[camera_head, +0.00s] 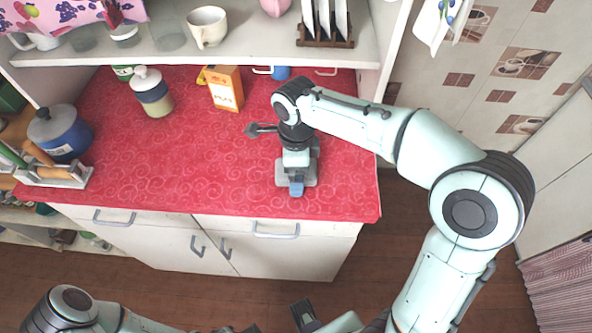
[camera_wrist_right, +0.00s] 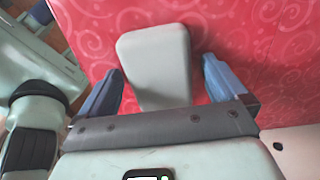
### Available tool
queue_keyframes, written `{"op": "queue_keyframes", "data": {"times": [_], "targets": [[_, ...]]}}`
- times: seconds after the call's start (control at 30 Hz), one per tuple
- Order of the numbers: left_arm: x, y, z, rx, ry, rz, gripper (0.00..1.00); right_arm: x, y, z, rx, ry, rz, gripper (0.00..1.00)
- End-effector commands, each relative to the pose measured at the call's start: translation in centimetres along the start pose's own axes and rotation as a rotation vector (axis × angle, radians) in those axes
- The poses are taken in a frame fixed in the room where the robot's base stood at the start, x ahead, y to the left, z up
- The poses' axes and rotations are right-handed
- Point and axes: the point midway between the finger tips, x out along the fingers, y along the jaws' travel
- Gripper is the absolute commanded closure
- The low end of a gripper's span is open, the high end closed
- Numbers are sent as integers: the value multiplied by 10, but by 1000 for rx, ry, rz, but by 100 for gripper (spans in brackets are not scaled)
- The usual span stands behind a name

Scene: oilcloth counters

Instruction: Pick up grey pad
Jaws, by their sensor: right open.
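The grey pad (camera_wrist_right: 155,60) lies on the red patterned counter, a pale grey block with rounded corners. In the right wrist view it is between the two blue fingers of my open right gripper (camera_wrist_right: 161,66), with red counter showing between each finger and the pad. Its near end is hidden behind the gripper's dark bar. In the head view my right gripper (camera_head: 298,174) is above the pad (camera_head: 311,178) near the front right of the counter and covers part of it.
An orange box (camera_head: 226,88), a lidded jar (camera_head: 153,92) and a blue mug (camera_head: 281,72) stand at the back of the red counter (camera_head: 200,165). A blue pot (camera_head: 60,133) and a rack (camera_head: 55,176) are at the left. A shelf (camera_head: 260,50) overhangs the back. The counter's middle is clear.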

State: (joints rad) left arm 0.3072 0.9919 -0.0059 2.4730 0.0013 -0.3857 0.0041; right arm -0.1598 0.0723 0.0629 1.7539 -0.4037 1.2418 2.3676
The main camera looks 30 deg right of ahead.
Motion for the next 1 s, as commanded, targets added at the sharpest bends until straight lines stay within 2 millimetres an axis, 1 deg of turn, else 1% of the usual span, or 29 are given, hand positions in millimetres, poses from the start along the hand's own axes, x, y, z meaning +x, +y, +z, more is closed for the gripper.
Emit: {"op": "queue_keyframes", "data": {"times": [0.13, 0.17, 0.2, 0.27, 0.3, 0.57, 0.73, 0.87, 0.97, 1.0], "targets": [[0, 0, 0, 0, 0, 0, 100, 0, 0, 0, 0, 0, 0, 1], [0, 0, 0, 0, 0, 0, 100, 0, 0, 0, 0, 0, 0, 11], [0, 0, 0, 0, 0, 0, 100, 0, 0, 0, 0, 0, 0, 24], [0, 0, 0, 0, 0, 0, 100, -1, 0, 0, 0, 0, 0, 43], [0, 0, 0, 0, 0, 0, 100, -1, 0, 0, 0, 0, 0, 56], [0, 0, 0, 0, 0, 0, 100, -1, 0, 0, 0, -1, 0, 56], [-2, 1, 0, 0, 1, 0, 100, -7, 0, 1, 0, -2, -2, 56], [-4, 2, 0, 1, 2, 1, 100, -21, -1, 1, 0, -3, -3, 56], [-8, 3, -1, 1, 3, 1, 100, -38, -1, 1, 1, -4, -3, 56], [-9, 4, -1, 1, 4, 1, 100, -47, -1, 1, 1, -5, -4, 56]]}}
